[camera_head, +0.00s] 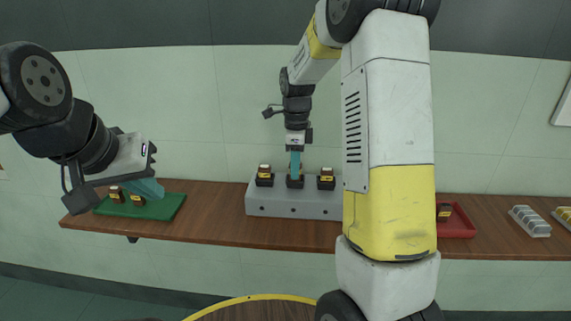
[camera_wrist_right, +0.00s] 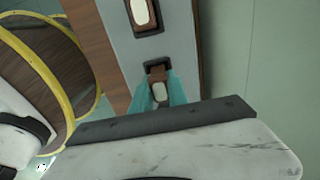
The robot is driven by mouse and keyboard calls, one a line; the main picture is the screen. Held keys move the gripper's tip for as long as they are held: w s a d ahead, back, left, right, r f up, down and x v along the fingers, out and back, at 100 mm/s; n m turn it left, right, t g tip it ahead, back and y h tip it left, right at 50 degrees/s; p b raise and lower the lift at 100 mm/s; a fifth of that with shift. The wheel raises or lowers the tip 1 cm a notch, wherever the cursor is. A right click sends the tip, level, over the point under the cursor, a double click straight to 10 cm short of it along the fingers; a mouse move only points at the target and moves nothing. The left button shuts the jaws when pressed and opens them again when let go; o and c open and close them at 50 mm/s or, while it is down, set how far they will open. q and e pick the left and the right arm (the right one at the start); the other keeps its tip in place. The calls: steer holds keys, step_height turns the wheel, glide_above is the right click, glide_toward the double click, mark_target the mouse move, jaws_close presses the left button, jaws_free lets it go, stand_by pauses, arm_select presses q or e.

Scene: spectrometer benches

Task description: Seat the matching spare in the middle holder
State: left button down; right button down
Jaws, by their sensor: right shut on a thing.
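A grey block (camera_head: 265,203) on the wall shelf has three dark holders in a row. The left and right holders carry dark pieces with yellow bands, the left piece (camera_head: 265,172) and the right piece (camera_head: 326,175). My right gripper (camera_head: 295,172) points down at the middle holder (camera_head: 295,183). In the right wrist view its teal fingers are shut on a brown piece with a pale top (camera_wrist_right: 159,90), at the dark holder opening; how deep it sits is unclear. My left gripper (camera_head: 150,190) is over the green mat (camera_head: 160,208), close to two spares (camera_head: 138,199); its finger gap is unclear.
A red tray (camera_head: 458,225) with a dark piece (camera_head: 445,211) stands right of the block, partly behind my right arm. Pale racks (camera_head: 529,220) lie further right. Bare wooden shelf (camera_head: 215,215) lies between mat and block. A yellow-rimmed round table (camera_head: 255,305) is below.

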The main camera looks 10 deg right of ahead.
steer(key=shift+r, duration=0.45)
stand_by(0.4)
steer(key=shift+f, duration=0.85)
steer(key=shift+r, duration=0.15)
stand_by(0.3)
steer(key=shift+r, duration=0.65)
steer(key=shift+f, duration=0.75)
stand_by(0.7)
steer(key=c, duration=1.6)
jaws_free()
steer(key=shift+o, duration=0.2)
